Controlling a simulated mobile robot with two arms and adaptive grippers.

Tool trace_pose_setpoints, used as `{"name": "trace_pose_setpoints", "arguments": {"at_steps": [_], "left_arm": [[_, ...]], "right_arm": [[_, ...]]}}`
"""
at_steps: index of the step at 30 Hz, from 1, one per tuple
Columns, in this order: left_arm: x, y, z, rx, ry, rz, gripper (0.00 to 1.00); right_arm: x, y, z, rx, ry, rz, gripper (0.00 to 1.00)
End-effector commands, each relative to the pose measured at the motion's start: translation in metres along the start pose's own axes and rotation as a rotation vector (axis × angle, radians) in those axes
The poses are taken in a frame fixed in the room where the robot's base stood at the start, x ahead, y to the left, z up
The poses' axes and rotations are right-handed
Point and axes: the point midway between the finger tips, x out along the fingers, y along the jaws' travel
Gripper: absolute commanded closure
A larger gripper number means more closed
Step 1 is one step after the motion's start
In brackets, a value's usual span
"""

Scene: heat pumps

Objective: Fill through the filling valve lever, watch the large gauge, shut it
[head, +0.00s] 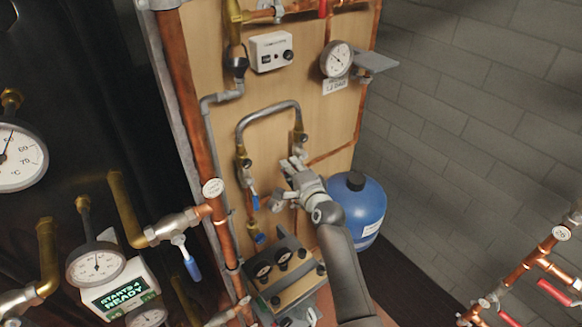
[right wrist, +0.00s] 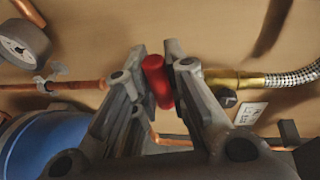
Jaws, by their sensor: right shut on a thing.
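My right gripper (head: 290,168) is at the right-hand end of the braided hose loop (head: 268,110) on the wooden panel. In the right wrist view its fingers (right wrist: 158,82) are shut on a red lever (right wrist: 157,80). This lever sits on the line between a copper pipe and the brass end of the hose; in the head view the gripper hides it. The large gauge (head: 337,59) is at the upper right of the panel, with a white label under it. Its dial faces me, but the reading is too small to tell. My left gripper is not in view.
A blue vessel (head: 356,208) stands right of my right forearm. A small gauge (head: 277,201) is just below the gripper. A blue lever (head: 255,201) hangs at the hose's left end. A grey shelf (head: 375,61) juts out beside the large gauge. Pipes and gauges crowd the left.

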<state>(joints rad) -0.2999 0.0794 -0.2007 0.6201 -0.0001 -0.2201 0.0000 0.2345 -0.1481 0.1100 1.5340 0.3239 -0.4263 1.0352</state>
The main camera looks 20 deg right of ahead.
Motion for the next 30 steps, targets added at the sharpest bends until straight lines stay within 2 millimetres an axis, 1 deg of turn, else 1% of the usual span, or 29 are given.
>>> {"name": "trace_pose_setpoints", "arguments": {"at_steps": [6, 7, 9, 12, 23, 26, 30], "left_arm": [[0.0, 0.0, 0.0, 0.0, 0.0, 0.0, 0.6], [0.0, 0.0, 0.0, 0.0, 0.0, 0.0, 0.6], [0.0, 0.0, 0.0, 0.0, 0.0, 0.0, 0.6], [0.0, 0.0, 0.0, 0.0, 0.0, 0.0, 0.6], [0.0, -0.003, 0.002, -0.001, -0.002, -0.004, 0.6], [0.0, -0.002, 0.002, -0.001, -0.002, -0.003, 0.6], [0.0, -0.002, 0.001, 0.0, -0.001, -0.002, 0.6]], "right_arm": [[0.0, -0.002, 0.001, 0.013, -0.002, -0.003, 1.0], [0.0, -0.002, 0.001, 0.013, -0.002, -0.003, 0.83], [0.0, -0.002, 0.001, 0.012, -0.002, -0.003, 0.74], [0.0, -0.001, 0.001, 0.01, -0.001, -0.003, 0.64], [-0.003, -0.001, 0.0, 0.006, -0.001, -0.002, 0.64], [-0.011, 0.0, 0.001, 0.006, -0.001, -0.001, 0.64], [-0.032, 0.0, 0.0, 0.006, 0.0, -0.002, 0.64]]}}
